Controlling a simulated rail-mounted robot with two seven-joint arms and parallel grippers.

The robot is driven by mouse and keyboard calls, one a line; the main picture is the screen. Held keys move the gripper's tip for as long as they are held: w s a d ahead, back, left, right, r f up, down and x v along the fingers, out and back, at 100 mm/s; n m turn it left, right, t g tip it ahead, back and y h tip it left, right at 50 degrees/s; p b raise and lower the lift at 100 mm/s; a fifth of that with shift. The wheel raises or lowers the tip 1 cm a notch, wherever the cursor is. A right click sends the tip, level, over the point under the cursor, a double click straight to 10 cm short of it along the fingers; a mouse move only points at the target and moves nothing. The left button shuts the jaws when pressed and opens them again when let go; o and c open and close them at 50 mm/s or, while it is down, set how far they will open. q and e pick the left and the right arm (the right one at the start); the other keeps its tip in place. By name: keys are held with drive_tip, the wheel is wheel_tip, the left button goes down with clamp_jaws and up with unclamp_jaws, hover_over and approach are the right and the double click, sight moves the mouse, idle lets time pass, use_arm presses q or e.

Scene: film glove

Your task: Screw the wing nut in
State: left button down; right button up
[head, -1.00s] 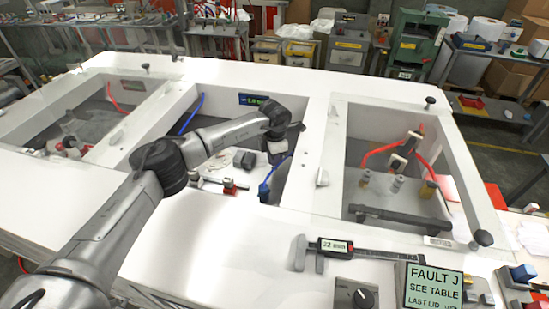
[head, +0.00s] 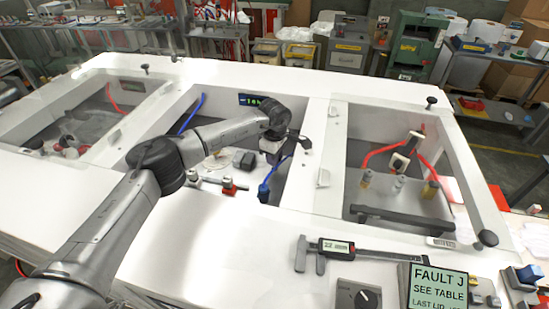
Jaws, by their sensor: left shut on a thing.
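My left arm reaches in from the left, and its gripper (head: 272,148) is over the middle open bay, near that bay's right wall. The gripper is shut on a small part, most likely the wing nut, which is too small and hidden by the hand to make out. A short dark piece sticks out to the right of the hand. I cannot tell whether the held part touches a thread. My right gripper is not in view.
The white bench (head: 225,255) has a left bay, the middle bay and a right bay (head: 400,190) with red tubes. A red-based fitting (head: 228,186) and a blue connector (head: 263,193) stand below the gripper. A caliper (head: 345,248) and a fault sign (head: 437,287) lie in front.

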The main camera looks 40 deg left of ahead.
use_arm(q)
drive_tip(key=shift+d+r+m, duration=0.1)
drive_tip(key=shift+r+m, duration=0.1)
drive_tip(key=shift+m, duration=0.5)
drive_tip(key=c, duration=1.9)
unclamp_jaws()
drive_tip(key=o, duration=0.8)
drive_tip(key=shift+f, duration=0.15)
drive_tip(key=shift+o, duration=0.2)
wheel_tip(320, 180, up, 14)
drive_tip(key=shift+b, duration=0.3)
